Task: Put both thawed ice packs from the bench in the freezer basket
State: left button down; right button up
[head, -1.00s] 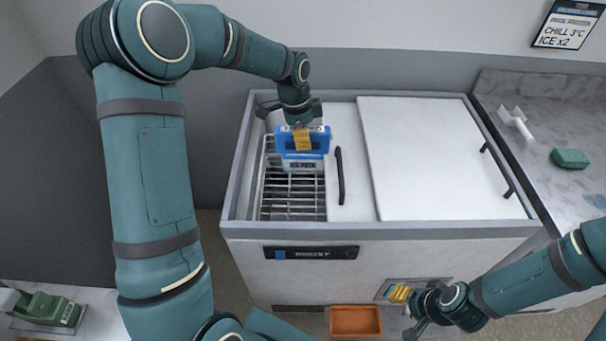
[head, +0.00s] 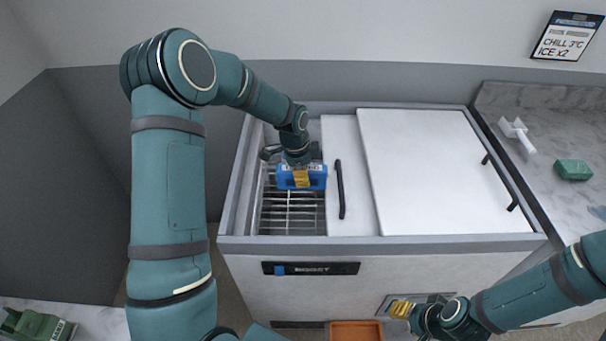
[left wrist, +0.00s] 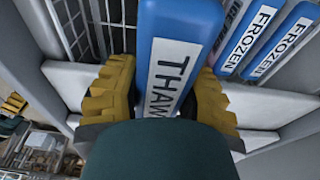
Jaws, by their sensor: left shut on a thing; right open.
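A blue ice pack (head: 316,178) is held by my left gripper (head: 301,177) over the wire freezer basket (head: 290,215), in the open left part of the chest freezer. In the left wrist view the pack (left wrist: 172,60) carries a white label reading "THAW" and sits between both yellow fingers. Blue packs marked "FROZEN" (left wrist: 252,35) stand to its right there, close beside it. Whether the held pack touches the basket floor cannot be told. My right gripper (head: 402,309) is open and empty in front of the freezer. No other thawed pack can be made out.
A white lid (head: 440,165) covers the freezer's right part; a dark handle (head: 340,190) stands beside the opening. The marble counter (head: 540,185) at right holds a green block (head: 573,170) and a white tool (head: 517,133). An orange bin (head: 356,331) is below the freezer front.

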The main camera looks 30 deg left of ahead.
pick_arm(q)
jog(key=shift+r, duration=0.15)
jog(key=shift+f+b, duration=0.4)
jog(key=shift+f, duration=0.2)
jog(key=c, duration=0.6)
grip_release()
